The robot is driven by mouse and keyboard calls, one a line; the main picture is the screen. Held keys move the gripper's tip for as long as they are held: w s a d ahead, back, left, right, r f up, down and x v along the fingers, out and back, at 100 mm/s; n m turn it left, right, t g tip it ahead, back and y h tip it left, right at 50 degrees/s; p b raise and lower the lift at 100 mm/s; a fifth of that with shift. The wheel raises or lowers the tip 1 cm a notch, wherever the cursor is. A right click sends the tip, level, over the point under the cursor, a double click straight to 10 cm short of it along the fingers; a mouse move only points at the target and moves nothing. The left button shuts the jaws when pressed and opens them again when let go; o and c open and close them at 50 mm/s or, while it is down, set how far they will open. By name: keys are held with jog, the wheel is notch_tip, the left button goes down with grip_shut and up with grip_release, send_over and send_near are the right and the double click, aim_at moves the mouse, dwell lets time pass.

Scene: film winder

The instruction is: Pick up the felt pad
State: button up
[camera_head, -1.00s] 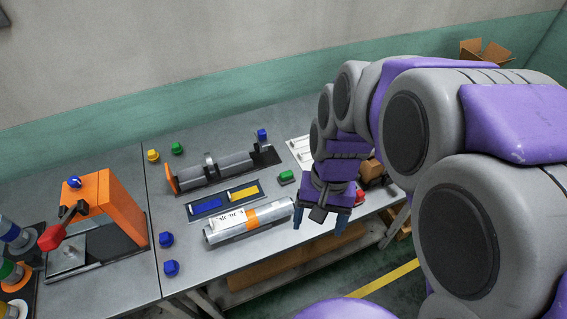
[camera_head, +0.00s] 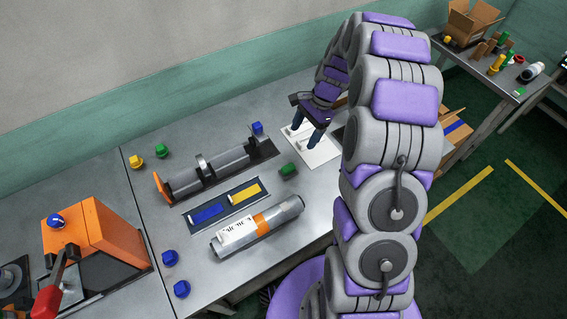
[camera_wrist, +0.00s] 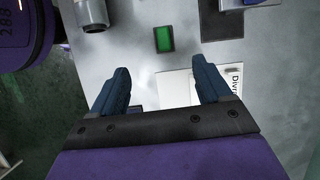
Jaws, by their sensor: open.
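My gripper (camera_head: 307,132) is open, with its dark blue fingers pointing down above a white sheet at the back right of the bench. In the wrist view the space between the fingertips (camera_wrist: 161,78) is empty. A small green block with a dark edge (camera_head: 289,169) lies on the bench nearby; it also shows in the wrist view (camera_wrist: 164,39), beyond the fingertips and apart from them. Blue (camera_head: 208,214) and yellow (camera_head: 245,194) strips lie in a dark tray. I cannot tell which thing is the felt pad.
The white printed sheet (camera_head: 326,154) lies under the gripper. A roller device (camera_head: 220,169) stands at the back, and a silver cylinder with an orange band (camera_head: 258,222) lies in front of the tray. An orange machine (camera_head: 110,232) stands left. Blue knobs (camera_head: 169,258) lie nearby.

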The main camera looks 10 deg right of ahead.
jog(key=b, duration=0.3)
send_near(289, 166)
jog(key=x, duration=0.5)
jog(key=shift+s+a+r, duration=0.1)
jog(key=shift+s+a, duration=0.15)
jog(key=shift+f, duration=0.7)
jog(key=b+x, duration=0.1)
jog(key=x, duration=0.2)
jog(key=shift+w+f, duration=0.1)
jog(key=shift+f, duration=0.25)
jog(key=shift+a+f, duration=0.25)
jog(key=shift+f, duration=0.1)
jog(key=c, duration=1.1)
jog(key=shift+r, duration=0.2)
jog(key=shift+c, duration=0.2)
